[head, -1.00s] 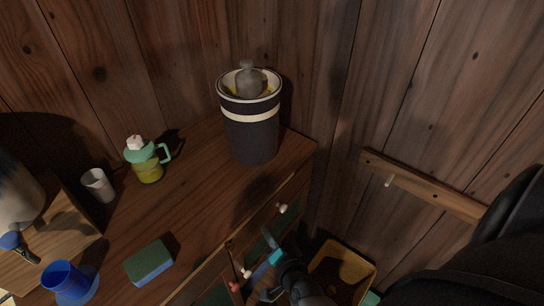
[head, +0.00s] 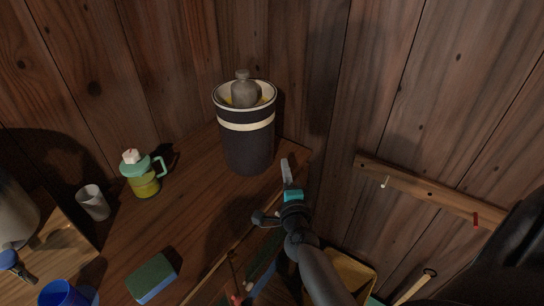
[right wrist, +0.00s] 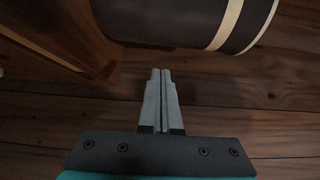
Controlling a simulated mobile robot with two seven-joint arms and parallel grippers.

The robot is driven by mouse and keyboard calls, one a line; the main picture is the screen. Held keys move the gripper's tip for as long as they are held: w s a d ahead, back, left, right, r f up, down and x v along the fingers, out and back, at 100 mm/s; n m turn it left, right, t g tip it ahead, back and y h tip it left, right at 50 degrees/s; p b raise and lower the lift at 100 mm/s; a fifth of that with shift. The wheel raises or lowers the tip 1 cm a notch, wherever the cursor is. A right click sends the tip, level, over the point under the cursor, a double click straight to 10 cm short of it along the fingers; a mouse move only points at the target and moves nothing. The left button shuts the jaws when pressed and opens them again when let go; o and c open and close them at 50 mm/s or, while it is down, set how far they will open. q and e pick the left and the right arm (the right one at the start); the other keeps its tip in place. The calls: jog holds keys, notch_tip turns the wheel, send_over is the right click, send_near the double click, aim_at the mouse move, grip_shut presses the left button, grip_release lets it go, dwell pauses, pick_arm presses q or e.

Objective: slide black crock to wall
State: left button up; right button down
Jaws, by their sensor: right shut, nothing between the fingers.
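The black crock (head: 248,146) has a cream band and a grey knob inside its rim. It stands upright on the wooden cabinet top near the back right corner, close to the plank wall (head: 300,60). Its dark side and cream band also show at the top of the right wrist view (right wrist: 165,22). My right gripper (head: 286,163) is shut and empty, just right of the crock's lower part at the cabinet's edge. In the right wrist view its closed fingers (right wrist: 160,75) point toward the crock, seemingly with a small gap. My left gripper is not in view.
A teal-lidded jar (head: 143,177), a grey cup (head: 93,202), a green-blue sponge (head: 151,278) and a blue cup (head: 62,294) stand left and in front on the cabinet. A peg rail (head: 425,190) is on the right wall. A yellow bin (head: 352,274) stands below.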

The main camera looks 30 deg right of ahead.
aim_at(270, 145)
jog(key=shift+w+a+b, duration=0.1)
jog(key=shift+w+b, duration=0.3)
jog(key=shift+w, duration=2.7)
